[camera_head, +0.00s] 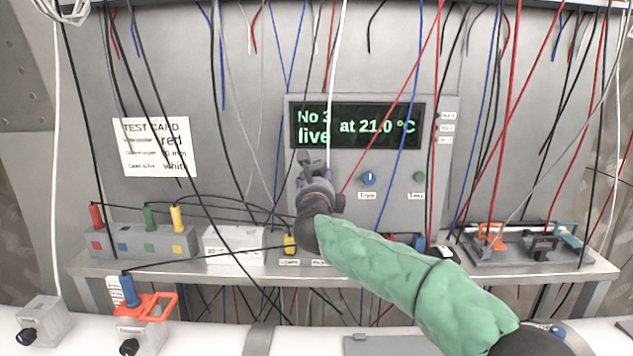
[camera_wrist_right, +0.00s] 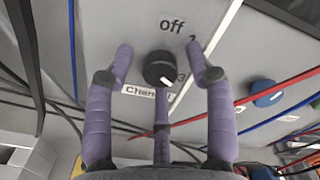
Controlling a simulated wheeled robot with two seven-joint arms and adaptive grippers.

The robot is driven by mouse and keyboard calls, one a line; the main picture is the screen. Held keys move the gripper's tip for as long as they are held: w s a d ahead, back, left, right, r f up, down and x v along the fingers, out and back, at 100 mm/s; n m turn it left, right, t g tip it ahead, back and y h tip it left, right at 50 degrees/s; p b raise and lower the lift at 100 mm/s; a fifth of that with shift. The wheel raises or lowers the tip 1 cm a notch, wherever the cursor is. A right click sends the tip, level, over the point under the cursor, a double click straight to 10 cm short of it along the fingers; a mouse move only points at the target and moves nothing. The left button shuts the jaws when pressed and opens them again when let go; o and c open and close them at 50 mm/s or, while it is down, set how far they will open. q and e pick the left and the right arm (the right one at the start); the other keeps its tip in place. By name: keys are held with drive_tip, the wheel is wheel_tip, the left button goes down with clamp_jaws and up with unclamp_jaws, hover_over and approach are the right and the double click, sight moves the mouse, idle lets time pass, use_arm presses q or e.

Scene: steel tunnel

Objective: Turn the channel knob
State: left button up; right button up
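The black channel knob (camera_wrist_right: 160,69) sits on the grey panel in the right wrist view. Its white mark points down and right, towards a partly hidden "3". "off" is printed above it, and a partly covered channel label is below. My right gripper (camera_wrist_right: 160,48) is open, with purple fingers on either side of the knob and a gap to each. In the head view my right gripper (camera_head: 313,160) is in front of the grey instrument and hides the knob. The display (camera_head: 358,126) reads "No 3 live at 21.0 °C". My left gripper is not in view.
A blue knob labelled Trim (camera_head: 369,179) and a green button (camera_head: 419,177) are right of my gripper. Many cables hang before the panel, with a white one close beside my gripper. A steel shelf (camera_head: 220,270) runs below. A test card (camera_head: 155,147) is at left.

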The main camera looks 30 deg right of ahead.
drive_tip(key=v, duration=1.2)
drive_tip(key=shift+s, duration=0.1)
idle(0.4)
